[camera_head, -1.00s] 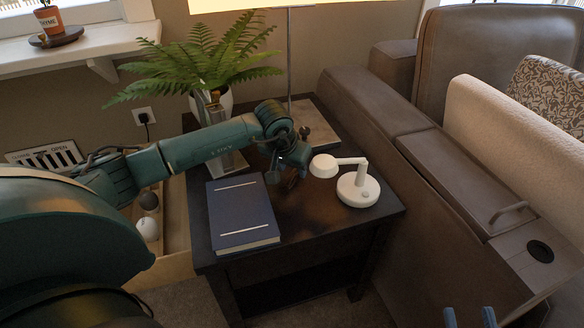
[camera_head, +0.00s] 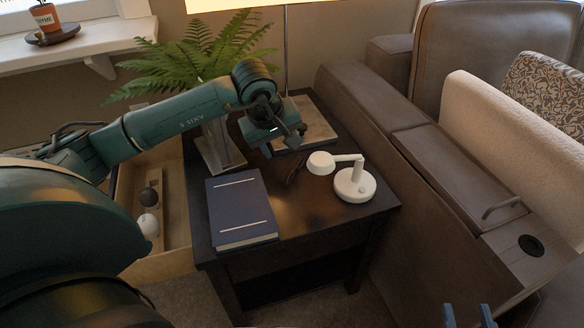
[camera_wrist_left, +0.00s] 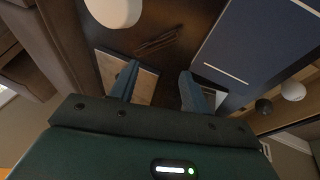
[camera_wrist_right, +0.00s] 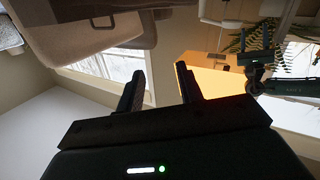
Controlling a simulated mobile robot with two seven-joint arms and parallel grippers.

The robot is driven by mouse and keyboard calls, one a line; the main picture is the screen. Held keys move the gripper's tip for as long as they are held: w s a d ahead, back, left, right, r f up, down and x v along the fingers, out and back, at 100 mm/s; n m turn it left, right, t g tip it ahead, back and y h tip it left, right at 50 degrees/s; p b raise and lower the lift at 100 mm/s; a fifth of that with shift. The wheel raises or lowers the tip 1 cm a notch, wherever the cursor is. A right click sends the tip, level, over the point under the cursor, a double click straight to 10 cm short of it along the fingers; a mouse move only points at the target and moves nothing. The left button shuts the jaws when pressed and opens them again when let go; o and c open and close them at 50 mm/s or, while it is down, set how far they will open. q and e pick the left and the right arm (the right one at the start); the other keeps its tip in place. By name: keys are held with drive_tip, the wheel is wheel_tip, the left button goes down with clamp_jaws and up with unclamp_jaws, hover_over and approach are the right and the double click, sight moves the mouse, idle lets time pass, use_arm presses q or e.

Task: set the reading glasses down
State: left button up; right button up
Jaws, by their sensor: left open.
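The thin dark-brown reading glasses (camera_head: 294,172) lie on the dark side table (camera_head: 300,222), between the blue book and the white lamp. They show more clearly in the left wrist view (camera_wrist_left: 157,43), lying flat on the tabletop. My left gripper (camera_head: 283,147) is above the table just behind the glasses, apart from them. In its wrist view its fingers (camera_wrist_left: 159,82) are spread with nothing between them. My right gripper (camera_head: 468,316) is at the lower right edge, far from the table; its wrist view shows the fingers (camera_wrist_right: 160,80) apart and empty.
A blue book (camera_head: 240,210) lies left of the glasses and a small white lamp (camera_head: 355,185) stands to their right. A larger lamp's base (camera_head: 312,127) and a potted fern (camera_head: 190,60) are behind. A brown sofa (camera_head: 400,140) borders the table's right side.

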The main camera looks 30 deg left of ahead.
use_arm(q)
drive_tip(key=n, duration=0.6)
drive_tip(key=n+b, duration=0.4)
drive_tip(key=n, duration=1.7)
hover_over(287, 174)
drive_tip(key=s, duration=0.3)
wheel_tip(287, 174, down, 6)
drive_tip(key=shift+f, duration=0.25)
drive_tip(key=shift+w+f, duration=0.3)
drive_tip(key=shift+f, duration=0.2)
drive_tip(key=b+x, duration=0.2)
drive_tip(key=x, duration=0.2)
drive_tip(key=shift+w+d+f+b, duration=0.1)
drive_tip(key=shift+w+f+b, duration=0.05)
drive_tip(key=shift+b, duration=0.15)
drive_tip(key=shift+w+f+m, duration=0.1)
drive_tip(key=shift+f+m, duration=0.2)
drive_tip(key=shift+w, duration=0.1)
use_arm(e)
drive_tip(key=a+t+y, duration=0.1)
drive_tip(key=a+y, duration=0.1)
drive_tip(key=shift+r+t+y, duration=0.25)
drive_tip(key=shift+t+y, duration=0.05)
drive_tip(key=shift+t, duration=0.1)
